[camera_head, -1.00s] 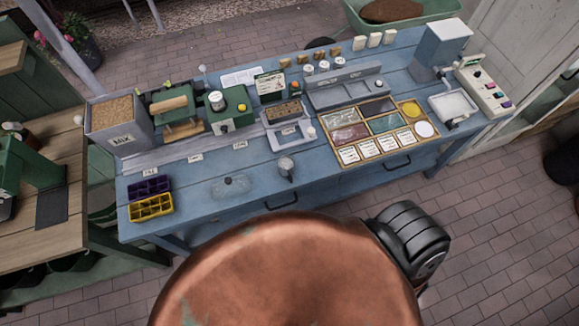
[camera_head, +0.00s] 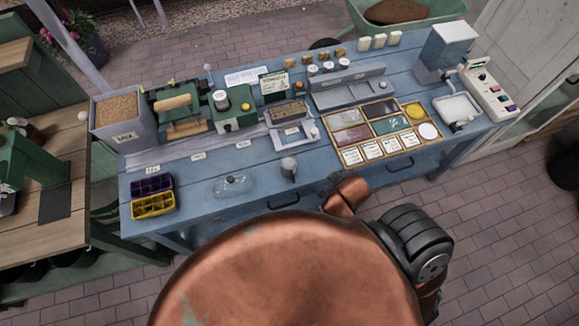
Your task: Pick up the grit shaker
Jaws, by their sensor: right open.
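A small grey metal shaker (camera_head: 289,167), which looks like the grit shaker, stands upright near the front edge of the blue bench. My right gripper (camera_head: 337,183) is open at the bench's front edge, to the right of the shaker and apart from it. My copper body hides much of the right arm, and the fingertips are hard to make out. My left gripper is not in view.
A clear glass-like item (camera_head: 233,184) lies left of the shaker. Purple (camera_head: 152,186) and yellow (camera_head: 153,206) divided trays sit at the bench's left front. A wooden sectioned tray (camera_head: 390,130) lies to the right. Several small jars stand behind.

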